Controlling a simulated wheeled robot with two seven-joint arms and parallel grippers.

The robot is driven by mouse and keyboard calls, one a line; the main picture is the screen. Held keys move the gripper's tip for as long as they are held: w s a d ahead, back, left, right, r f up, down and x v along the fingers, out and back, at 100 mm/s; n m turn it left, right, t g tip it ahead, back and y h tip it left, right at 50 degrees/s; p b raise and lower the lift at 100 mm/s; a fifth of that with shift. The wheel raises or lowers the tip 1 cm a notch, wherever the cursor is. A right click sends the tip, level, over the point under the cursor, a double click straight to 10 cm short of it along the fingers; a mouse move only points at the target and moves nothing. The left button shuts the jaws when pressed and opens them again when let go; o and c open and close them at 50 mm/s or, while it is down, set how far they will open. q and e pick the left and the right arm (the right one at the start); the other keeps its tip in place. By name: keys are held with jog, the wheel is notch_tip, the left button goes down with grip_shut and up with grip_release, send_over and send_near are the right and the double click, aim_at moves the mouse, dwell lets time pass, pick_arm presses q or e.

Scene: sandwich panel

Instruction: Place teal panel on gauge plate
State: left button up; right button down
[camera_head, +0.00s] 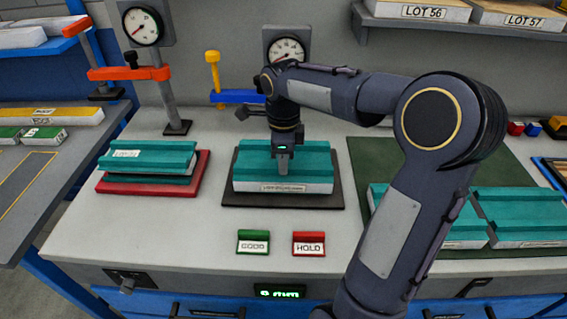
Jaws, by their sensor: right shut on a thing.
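A teal panel (315,172) with a white labelled front edge is at the middle of the bench, over a dark gauge plate (335,198). It looks level and lies within the plate's outline; whether it touches the plate is hard to tell. My right gripper (283,165) points down at the panel's middle and is shut on it; the fingertips are partly hidden. A dial gauge (286,49) stands behind the plate, partly covered by my right arm. My left gripper is not in view.
More teal panels (525,215) lie on a green mat (385,155) at right, partly behind my arm. Green GOOD (253,246) and red HOLD (308,249) signs stand in front. Clamp stands (176,126) rise behind.

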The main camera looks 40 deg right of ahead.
jog(key=shift+f, duration=0.4)
jog(key=shift+f, duration=0.15)
jog(key=c, duration=1.3)
grip_release()
notch_tip(320, 180, up, 12)
jog(key=p, duration=0.2)
jog(key=s+a+f+n+t+y, duration=0.2)
jog(key=s+a+f+n, duration=0.3)
jog(key=n, duration=0.7)
jog(key=s+a+f+n+t+y, duration=0.1)
jog(key=s+a+f+n+t, duration=0.2)
jog(key=s+a+n, duration=0.6)
jog(key=s+f+n, duration=0.2)
jog(key=s+n, duration=0.1)
jog(key=s, duration=0.1)
jog(key=shift+f+t+y, duration=0.25)
jog(key=shift+t+y, duration=0.05)
jog(key=shift+y, duration=0.1)
jog(key=shift+a, duration=0.1)
